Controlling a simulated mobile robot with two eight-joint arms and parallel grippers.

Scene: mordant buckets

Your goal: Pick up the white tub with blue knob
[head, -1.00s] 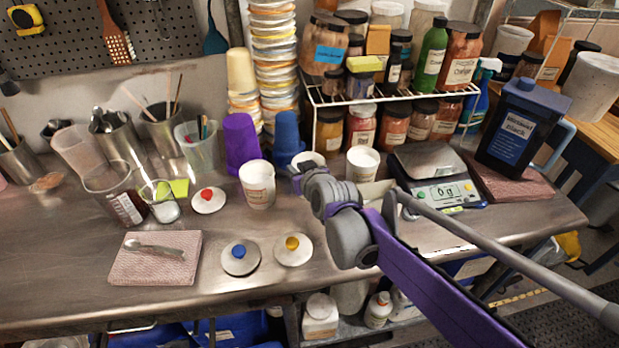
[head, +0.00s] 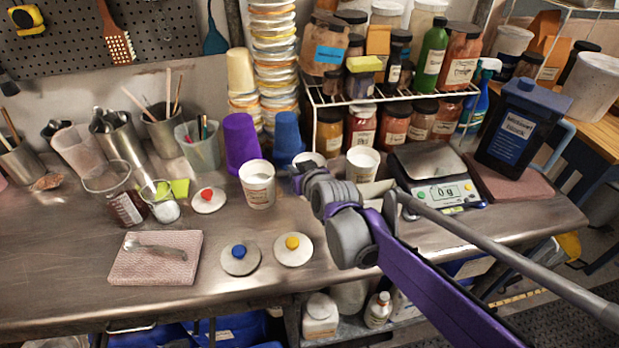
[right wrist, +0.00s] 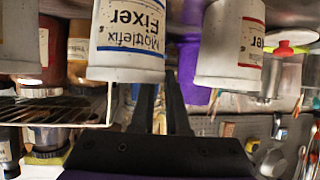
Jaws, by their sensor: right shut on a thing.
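A white tub with a blue-bordered label (right wrist: 130,45) shows upside down in the right wrist view. In the head view it appears as a white tub (head: 307,157) mostly hidden behind my right gripper (head: 297,177). My right gripper, also in the right wrist view (right wrist: 161,92), is shut at this tub's rim; the exact contact is hidden. A white lid with a blue knob (head: 240,258) lies apart on the steel table (head: 70,270). My left gripper is not in view.
A white tub with a red-bordered label (head: 258,185) stands close on the left, another white tub (head: 362,163) on the right. Lids with a yellow knob (head: 292,249) and a red knob (head: 208,200) lie nearby. A scale (head: 440,185) and wire shelf (head: 385,97) stand right.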

